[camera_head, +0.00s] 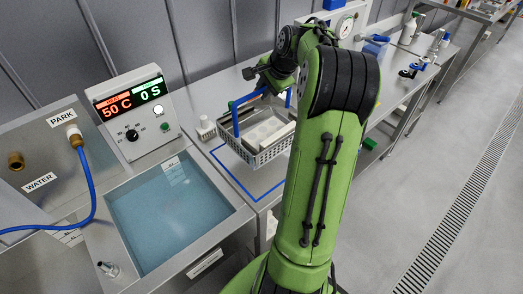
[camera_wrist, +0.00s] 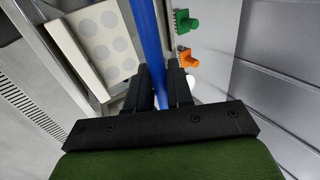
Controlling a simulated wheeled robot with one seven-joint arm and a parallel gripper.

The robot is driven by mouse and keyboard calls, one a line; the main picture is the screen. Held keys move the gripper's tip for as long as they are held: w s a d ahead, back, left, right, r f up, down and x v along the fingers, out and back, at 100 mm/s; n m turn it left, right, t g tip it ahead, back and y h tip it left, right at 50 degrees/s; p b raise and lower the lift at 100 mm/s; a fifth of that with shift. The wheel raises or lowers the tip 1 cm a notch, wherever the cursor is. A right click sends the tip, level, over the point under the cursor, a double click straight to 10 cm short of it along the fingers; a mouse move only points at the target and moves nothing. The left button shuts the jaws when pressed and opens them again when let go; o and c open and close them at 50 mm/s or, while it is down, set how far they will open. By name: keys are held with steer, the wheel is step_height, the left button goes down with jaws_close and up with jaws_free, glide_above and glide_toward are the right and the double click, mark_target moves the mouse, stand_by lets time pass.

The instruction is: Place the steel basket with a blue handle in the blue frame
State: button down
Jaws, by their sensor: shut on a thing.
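The steel basket (camera_head: 262,154) with a blue handle (camera_head: 236,118) hangs from my gripper (camera_head: 264,82) in the head view. A pale tray-like insert with round marks (camera_head: 268,131) lies inside it; it also shows in the wrist view (camera_wrist: 104,42). In the wrist view my gripper (camera_wrist: 166,85) is shut on the blue handle (camera_wrist: 149,40). The blue frame (camera_head: 236,184) is a blue outline on the steel bench. The basket is over its far part and hides much of it. I cannot tell whether the basket touches the bench. My arm hides the frame's right side.
A water bath (camera_head: 170,215) lies left of the frame, with a control box (camera_head: 133,112) behind it. A white bottle (camera_head: 206,127) stands close to the basket's left. A green knob (camera_wrist: 185,21) and an orange knob (camera_wrist: 186,58) show beside the handle.

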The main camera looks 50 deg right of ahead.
step_height(320, 180, down, 10)
steer(key=shift+w+r+b, duration=0.1)
steer(key=shift+r+b, duration=0.05)
steer(key=shift+b, duration=0.75)
